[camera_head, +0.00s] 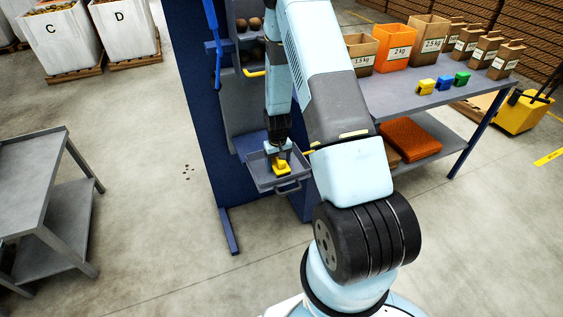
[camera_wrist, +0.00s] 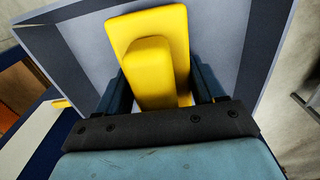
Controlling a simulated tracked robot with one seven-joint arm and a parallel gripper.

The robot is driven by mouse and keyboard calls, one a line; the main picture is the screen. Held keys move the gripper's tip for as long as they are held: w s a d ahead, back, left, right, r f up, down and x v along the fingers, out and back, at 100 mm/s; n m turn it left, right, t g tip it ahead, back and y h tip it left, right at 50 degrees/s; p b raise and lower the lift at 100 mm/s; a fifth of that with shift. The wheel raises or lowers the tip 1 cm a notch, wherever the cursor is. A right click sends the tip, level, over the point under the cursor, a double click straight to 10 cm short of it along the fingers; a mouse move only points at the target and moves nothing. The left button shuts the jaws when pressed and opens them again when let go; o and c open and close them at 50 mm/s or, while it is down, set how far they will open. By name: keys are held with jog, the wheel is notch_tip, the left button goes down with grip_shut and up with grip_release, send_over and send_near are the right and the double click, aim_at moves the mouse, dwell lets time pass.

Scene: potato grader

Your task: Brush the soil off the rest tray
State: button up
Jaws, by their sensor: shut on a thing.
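My gripper (camera_head: 279,156) is shut on a yellow brush (camera_head: 281,169). The brush is over or in a grey tray with a front handle, the rest tray (camera_head: 264,181), low on the blue grader frame. In the wrist view the yellow brush (camera_wrist: 150,60) stands between my two dark fingers (camera_wrist: 158,88), with the grey tray floor and walls (camera_wrist: 85,32) around it. I cannot tell whether the bristles touch the tray floor, as they are hidden. No soil shows clearly on the visible tray floor. Several small dark crumbs (camera_head: 186,170) lie on the concrete floor left of the frame.
The blue grader frame (camera_head: 190,70) holds upper trays with potatoes (camera_head: 249,25). A bench (camera_head: 420,95) with labelled bags and yellow, blue and green blocks stands right. A grey table (camera_head: 35,165) stands left. The floor between table and grader is free.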

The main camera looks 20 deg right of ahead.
aim_at(264, 172)
jog(key=shift+a+f, duration=0.1)
jog(key=shift+a, duration=1)
jog(key=shift+a, duration=1.9)
jog(key=shift+r, duration=0.2)
jog(key=shift+a+r, duration=0.1)
jog(key=shift+r, duration=0.55)
jog(key=shift+d+r, duration=0.2)
jog(key=shift+r, duration=2.05)
jog(key=shift+r, duration=1.5)
